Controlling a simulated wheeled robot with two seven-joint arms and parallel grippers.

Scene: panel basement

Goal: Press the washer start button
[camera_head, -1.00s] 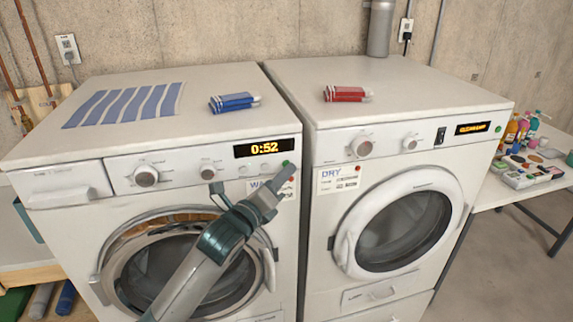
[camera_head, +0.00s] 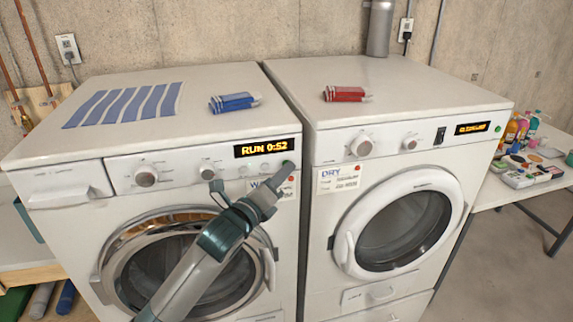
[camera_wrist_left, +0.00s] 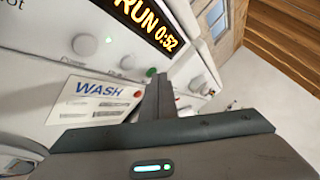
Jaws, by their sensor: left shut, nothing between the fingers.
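The washer (camera_head: 50,175) is the left machine, with its round door shut. Its display (camera_head: 267,147) reads "RUN 0:52", and the same display shows in the left wrist view (camera_wrist_left: 150,22). The green start button (camera_head: 288,162) is at the right end of the washer's panel; it also shows in the left wrist view (camera_wrist_left: 151,72). My left gripper (camera_head: 284,172) is shut and empty, its tips right by the button and partly over the "WASH" label. In the left wrist view the fingers (camera_wrist_left: 158,82) reach up beside the button; I cannot tell whether they touch it. My right gripper is not in view.
The dryer (camera_head: 480,112) stands close at the right. A blue folded cloth (camera_head: 232,102) and a striped cloth (camera_head: 125,104) lie on the washer; a red folded cloth (camera_head: 345,94) lies on the dryer. A table (camera_head: 495,196) with bottles is at the far right.

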